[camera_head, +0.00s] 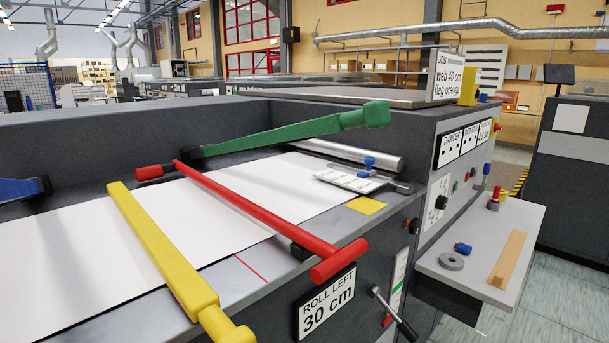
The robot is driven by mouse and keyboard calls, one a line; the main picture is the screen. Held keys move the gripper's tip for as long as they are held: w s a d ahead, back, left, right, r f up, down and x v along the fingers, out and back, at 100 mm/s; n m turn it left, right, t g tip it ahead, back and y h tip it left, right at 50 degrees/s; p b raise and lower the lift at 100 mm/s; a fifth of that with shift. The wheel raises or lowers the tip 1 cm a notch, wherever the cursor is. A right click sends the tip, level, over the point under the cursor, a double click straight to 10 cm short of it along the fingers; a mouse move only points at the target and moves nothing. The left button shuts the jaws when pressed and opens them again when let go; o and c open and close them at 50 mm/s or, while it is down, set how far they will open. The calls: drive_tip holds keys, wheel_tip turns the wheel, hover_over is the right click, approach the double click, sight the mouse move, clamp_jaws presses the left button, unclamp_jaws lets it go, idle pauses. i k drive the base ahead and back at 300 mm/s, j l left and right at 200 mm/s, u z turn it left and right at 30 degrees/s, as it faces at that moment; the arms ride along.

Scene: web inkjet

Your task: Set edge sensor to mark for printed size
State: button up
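A flat pale plate with small marks (347,181) lies beside the right edge of the white web (110,237). A blue knob (368,163) stands on it; this looks like the edge sensor with its scale, but the marks are too small to read. A job sign (448,79) reads "web 40 cm, flag orange". A sign on the front (327,302) reads "ROLL LEFT 30 cm". My gripper is not in view.
Yellow (163,250), red (260,215) and green (290,132) bars reach over the web; a blue one (20,190) is at far left. A side shelf (490,235) holds a grey ring (452,261), a blue piece (462,248) and a tan strip (508,258). Open floor lies at lower right.

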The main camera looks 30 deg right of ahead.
sight(367, 171)
drive_tip(key=l+z, duration=0.2)
drive_tip(key=l, duration=0.3)
drive_tip(key=i+l+z, duration=0.2)
drive_tip(key=l, duration=0.25)
drive_tip(key=l+z, duration=0.2)
drive_tip(key=l, duration=0.3)
